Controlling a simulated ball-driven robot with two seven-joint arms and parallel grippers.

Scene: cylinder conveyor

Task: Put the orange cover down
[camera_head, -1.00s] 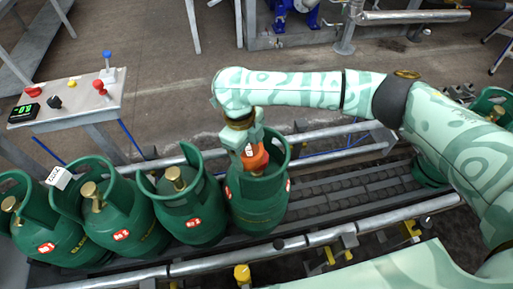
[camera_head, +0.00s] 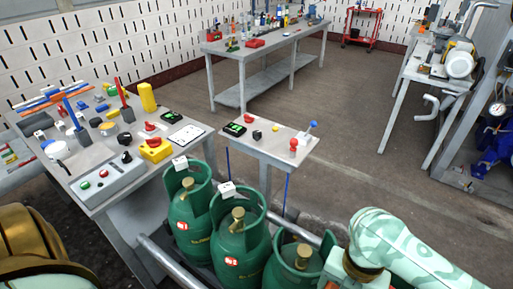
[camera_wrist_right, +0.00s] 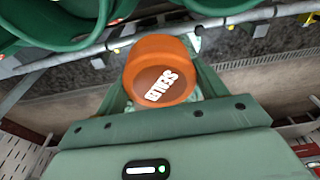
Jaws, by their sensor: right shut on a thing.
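The orange cover (camera_wrist_right: 160,72), a round cap with white lettering, is between the fingers of my right gripper in the right wrist view. The gripper is shut on it, and the cover looks clear of the green cylinders there. In the head view my right gripper (camera_head: 340,275) is at the bottom edge, beside the third green cylinder, mostly cut off. My left gripper is not in view.
Green gas cylinders with brass valves (camera_head: 238,235) stand in a row on the conveyor. A small control table (camera_head: 262,148) stands behind them. A cluttered workbench (camera_head: 80,165) with tools and a button box is at left. A far table (camera_head: 262,45) stands at the back.

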